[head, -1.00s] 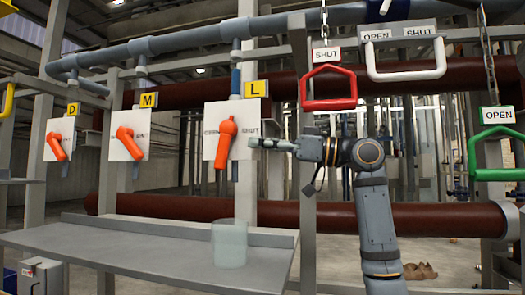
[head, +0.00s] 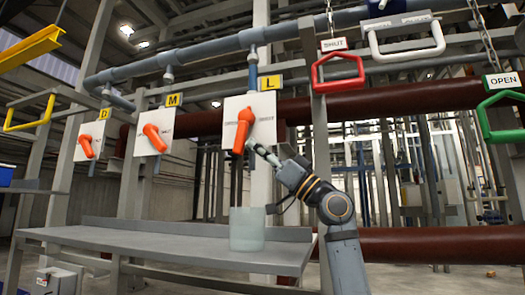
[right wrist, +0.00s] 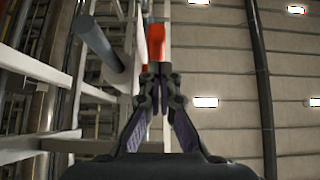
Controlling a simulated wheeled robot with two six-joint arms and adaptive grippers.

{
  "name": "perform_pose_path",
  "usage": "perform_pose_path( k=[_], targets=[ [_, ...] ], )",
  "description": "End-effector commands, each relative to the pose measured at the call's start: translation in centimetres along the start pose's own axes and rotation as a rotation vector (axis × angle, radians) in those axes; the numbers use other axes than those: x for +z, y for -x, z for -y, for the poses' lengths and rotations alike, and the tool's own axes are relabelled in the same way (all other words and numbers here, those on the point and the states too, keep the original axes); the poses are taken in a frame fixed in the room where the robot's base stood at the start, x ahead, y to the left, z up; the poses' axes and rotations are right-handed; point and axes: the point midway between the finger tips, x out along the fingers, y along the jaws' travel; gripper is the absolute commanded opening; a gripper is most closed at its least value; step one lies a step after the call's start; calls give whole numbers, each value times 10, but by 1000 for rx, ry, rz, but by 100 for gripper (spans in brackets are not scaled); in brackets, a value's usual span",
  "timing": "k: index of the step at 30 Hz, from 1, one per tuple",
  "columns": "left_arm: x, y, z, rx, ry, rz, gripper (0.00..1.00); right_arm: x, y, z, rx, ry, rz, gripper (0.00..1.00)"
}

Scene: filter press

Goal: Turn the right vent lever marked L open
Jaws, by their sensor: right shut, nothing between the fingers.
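The vent lever marked L is an orange handle (head: 241,135) on a white plate (head: 264,105), under a yellow L tag (head: 270,83). It hangs nearly straight down, its lower end slightly left; the small lettering on both sides of it is hard to read. My right gripper (head: 256,149) is shut and empty, its tips close to the lever's lower right side. I cannot tell whether they touch. In the right wrist view the closed fingertips (right wrist: 160,72) point at the orange lever (right wrist: 156,40), which shows just beyond them. My left gripper is not in view.
Similar orange levers marked M (head: 154,138) and D (head: 86,146) are to the left. A red SHUT handle (head: 338,84) and a green OPEN handle (head: 490,120) hang to the right. A translucent cup (head: 247,230) stands on the grey shelf (head: 160,240) below.

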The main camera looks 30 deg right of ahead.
Motion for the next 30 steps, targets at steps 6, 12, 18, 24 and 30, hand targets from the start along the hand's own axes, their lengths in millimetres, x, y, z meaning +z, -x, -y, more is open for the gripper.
perform_pose_path(
  k=[6, 12, 18, 24, 30],
  targets=[
    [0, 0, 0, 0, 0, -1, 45, 5, -3, 0, 0, -1, 1, 0],
    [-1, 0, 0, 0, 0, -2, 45, 6, -3, 0, 1, -1, 2, 0],
    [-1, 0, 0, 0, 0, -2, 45, 6, -3, 0, 0, -1, 2, 0],
    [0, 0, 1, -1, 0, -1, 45, 6, -1, -1, 1, 0, 2, 0],
    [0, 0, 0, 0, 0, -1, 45, 7, 33, -3, 6, 6, 6, 0]
  ],
)
